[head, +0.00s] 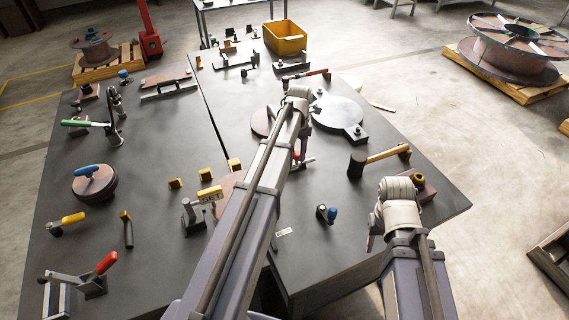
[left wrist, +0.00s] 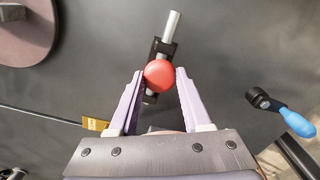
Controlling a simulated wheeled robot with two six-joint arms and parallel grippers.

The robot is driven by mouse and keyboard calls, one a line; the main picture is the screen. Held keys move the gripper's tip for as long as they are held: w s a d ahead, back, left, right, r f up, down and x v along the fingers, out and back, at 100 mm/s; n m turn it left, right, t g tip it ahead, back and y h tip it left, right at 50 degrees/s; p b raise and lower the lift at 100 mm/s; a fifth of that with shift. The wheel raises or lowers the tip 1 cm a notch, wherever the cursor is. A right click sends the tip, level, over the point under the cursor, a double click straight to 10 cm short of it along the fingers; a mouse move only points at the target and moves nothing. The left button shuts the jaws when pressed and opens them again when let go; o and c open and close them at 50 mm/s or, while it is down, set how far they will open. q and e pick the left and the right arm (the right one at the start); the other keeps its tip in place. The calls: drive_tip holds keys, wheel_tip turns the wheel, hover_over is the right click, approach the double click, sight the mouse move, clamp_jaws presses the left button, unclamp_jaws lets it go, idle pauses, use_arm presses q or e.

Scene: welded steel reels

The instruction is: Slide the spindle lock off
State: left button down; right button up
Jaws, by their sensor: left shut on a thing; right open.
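The spindle lock shows in the left wrist view as a red round knob (left wrist: 159,74) by a steel rod (left wrist: 171,27) that passes through a small dark block (left wrist: 163,48). In the head view part of it (head: 307,161) shows just right of my left arm, which hides the rest. My left gripper (left wrist: 158,82) is shut on the red knob, with a purple finger on each side; in the head view it is mostly hidden behind its own arm. My right gripper (head: 371,240) is open and empty at the table's right side, mostly hidden by its wrist.
A round grey plate (head: 338,112) and a wooden-handled mallet (head: 380,157) lie to the right of the lock. A blue-handled piece (head: 331,214) stands nearer, also in the left wrist view (left wrist: 298,122). A yellow bin (head: 285,38) stands at the back. Several tools crowd the left table.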

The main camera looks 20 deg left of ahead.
sight(298, 152)
use_arm(q)
drive_tip(key=shift+c, duration=1.7)
unclamp_jaws()
drive_tip(key=shift+w, duration=0.1)
wheel_tip(298, 152, up, 7)
drive_tip(key=p, duration=0.7)
drive_tip(key=shift+r, duration=0.1)
